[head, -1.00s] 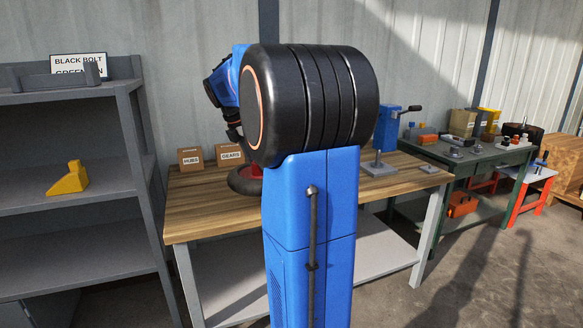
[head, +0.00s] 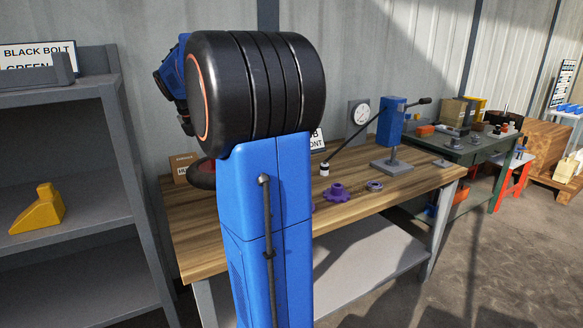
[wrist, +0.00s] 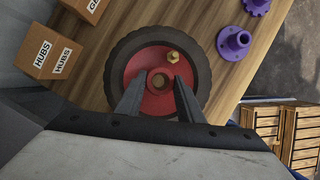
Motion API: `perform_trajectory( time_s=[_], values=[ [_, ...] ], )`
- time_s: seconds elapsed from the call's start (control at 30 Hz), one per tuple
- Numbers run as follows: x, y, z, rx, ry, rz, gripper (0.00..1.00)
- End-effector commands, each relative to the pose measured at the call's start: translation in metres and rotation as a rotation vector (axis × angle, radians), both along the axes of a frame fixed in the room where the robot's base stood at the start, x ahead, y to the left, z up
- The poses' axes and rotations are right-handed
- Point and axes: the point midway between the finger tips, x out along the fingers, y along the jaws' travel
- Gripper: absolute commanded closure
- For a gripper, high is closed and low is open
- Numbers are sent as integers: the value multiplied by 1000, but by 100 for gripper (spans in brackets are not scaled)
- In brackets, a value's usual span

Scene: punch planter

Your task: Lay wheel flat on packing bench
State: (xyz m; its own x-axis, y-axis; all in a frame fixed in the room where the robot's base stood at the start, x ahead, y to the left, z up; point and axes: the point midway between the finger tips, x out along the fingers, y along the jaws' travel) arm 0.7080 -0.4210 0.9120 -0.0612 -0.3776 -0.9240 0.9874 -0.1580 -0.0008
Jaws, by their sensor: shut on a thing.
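The wheel has a black tyre and a red hub (wrist: 152,67) with a brass-coloured bolt (wrist: 173,57) on it. In the wrist view it lies face-on to the camera, over the wood top. My gripper (wrist: 159,80) is shut on the wheel, its two fingers either side of the hub's centre boss. In the head view only part of the dark tyre (head: 201,174) shows left of my arm, over the packing bench (head: 408,182). My arm hides the rest and the gripper. I cannot tell whether the wheel touches the bench top.
Brown cartons (wrist: 47,52), one labelled HUBS, stand close beside the wheel. Purple flanged parts (wrist: 235,43) lie on the bench to its right. A blue lever press (head: 391,125) stands at the bench's right part. A grey shelf (head: 75,150) stands at left.

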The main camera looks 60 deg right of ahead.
Motion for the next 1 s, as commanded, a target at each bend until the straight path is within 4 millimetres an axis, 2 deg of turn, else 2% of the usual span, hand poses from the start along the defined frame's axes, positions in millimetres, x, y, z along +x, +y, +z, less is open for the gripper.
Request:
perform_trajectory(
  time_s=[0.17,0.5,0.83,1.0],
  values=[
    [0,0,-4,-1,-2,1,100],
    [0,0,-50,-1,0,0,100],
    [0,0,-68,-1,-1,0,100],
    [0,0,-86,-1,1,1,100]
  ],
)
